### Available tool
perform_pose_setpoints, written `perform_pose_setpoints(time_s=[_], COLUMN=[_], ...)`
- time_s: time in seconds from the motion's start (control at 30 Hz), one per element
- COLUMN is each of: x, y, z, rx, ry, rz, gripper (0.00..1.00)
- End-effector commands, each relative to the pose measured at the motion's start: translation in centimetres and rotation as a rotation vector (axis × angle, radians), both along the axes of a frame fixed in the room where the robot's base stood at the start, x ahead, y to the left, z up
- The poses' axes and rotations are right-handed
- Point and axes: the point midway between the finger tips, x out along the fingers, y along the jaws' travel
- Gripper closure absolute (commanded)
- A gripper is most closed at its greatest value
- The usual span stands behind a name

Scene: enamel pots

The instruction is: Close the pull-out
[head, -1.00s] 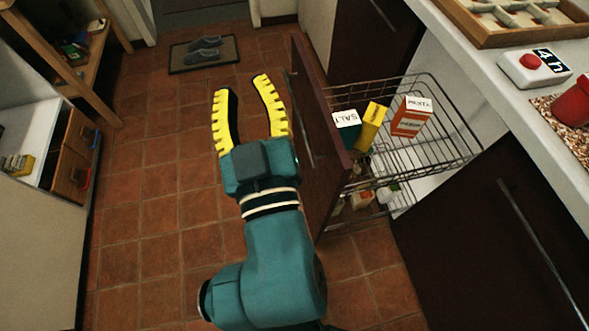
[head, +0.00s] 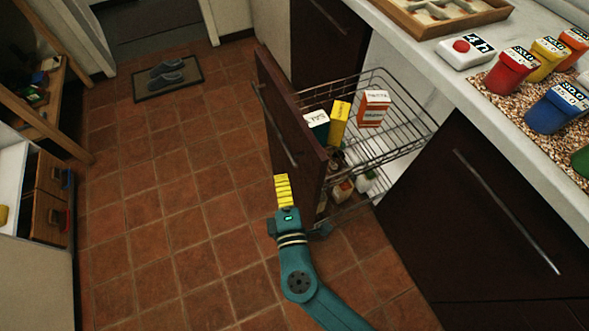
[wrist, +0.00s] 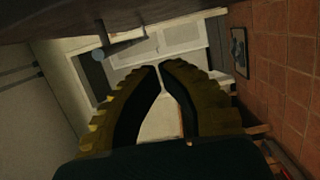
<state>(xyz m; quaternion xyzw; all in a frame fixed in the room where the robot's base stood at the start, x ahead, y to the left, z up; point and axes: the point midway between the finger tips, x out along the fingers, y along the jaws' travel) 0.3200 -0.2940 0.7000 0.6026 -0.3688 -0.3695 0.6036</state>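The pull-out stands extended from the counter, with a dark red-brown front panel (head: 290,130), a bar handle (head: 274,126) and a wire basket (head: 385,140). In the basket are a salt box (head: 317,124), a yellow box (head: 339,122) and an orange-and-white box (head: 374,108). My gripper (head: 282,178) is seen edge-on in front of the panel's lower near part; I cannot tell if it touches. In the wrist view its yellow-ridged fingers (wrist: 162,66) come together at the tips, with nothing between them. A dark surface and a bar, apparently the panel and handle (wrist: 120,47), show above them.
The counter (head: 440,75) carries a red-button timer (head: 466,53), a wooden tray (head: 440,18) and several coloured pots (head: 511,70). A dark cabinet door (head: 480,210) is right of the pull-out. Slippers on a mat (head: 150,85) lie far back. The tiled floor at left is clear.

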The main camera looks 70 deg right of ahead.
Motion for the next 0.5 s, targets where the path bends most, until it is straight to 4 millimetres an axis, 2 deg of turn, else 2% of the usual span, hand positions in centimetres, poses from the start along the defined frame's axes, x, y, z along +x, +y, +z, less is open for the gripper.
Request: perform_pose_setpoints(time_s=[0.1, 0.2, 0.33, 0.5], x=[1.0, -0.8, -1.8, -2.0], y=[-2.4, -3.4, -4.2, -4.5], z=[-0.1, -0.2, -0.1, 0.0], rx=[0.000, 0.001, 0.002, 0.001], ry=[-0.004, -0.002, 0.000, 0.000], rz=[-0.004, -0.005, -0.001, 0.002], gripper=[1.00, 1.00, 1.00, 1.00])
